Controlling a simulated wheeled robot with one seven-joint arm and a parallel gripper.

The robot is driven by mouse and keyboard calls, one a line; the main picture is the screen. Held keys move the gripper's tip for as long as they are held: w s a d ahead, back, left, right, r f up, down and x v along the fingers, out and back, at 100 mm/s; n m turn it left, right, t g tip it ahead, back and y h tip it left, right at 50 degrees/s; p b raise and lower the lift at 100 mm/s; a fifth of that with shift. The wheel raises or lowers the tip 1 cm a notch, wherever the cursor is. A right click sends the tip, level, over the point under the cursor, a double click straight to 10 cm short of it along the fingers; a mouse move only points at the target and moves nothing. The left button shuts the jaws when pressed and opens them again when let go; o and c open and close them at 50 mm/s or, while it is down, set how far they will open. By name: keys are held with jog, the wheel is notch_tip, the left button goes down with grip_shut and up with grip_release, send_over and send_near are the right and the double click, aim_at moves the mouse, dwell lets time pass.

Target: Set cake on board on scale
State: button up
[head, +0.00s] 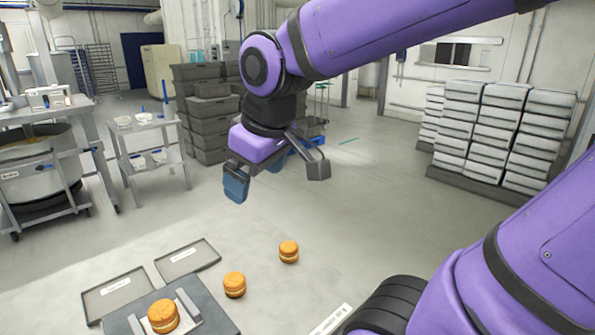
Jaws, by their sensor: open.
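My gripper (278,180) is open and empty, held above and beyond the worktop with its two fingers spread. One round orange-brown filled cake (162,317) sits on a pale plate or board on a dark grey block that looks like the scale (214,317), at the bottom left. A second filled cake (234,285) stands on the worktop just right of the block. A third filled cake (289,252) stands farther back and right, nearest below my gripper. I cannot tell whether these two have boards under them. The block's front is cut off by the frame.
Two shallow grey trays with white labels lie behind the block, a left tray (93,304) and a right tray (205,247). A white labelled strip (331,320) lies at the front edge. Stacked crates (207,120) and white stacks (480,125) stand far off.

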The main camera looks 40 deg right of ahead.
jog(key=s+d+r+m+t, duration=0.1)
jog(key=s+d+m, duration=0.1)
jog(key=s, duration=0.4)
jog(key=shift+s+d+r+m, duration=0.35)
jog(key=shift+s+d+m, duration=0.05)
jog(key=shift+m, duration=0.5)
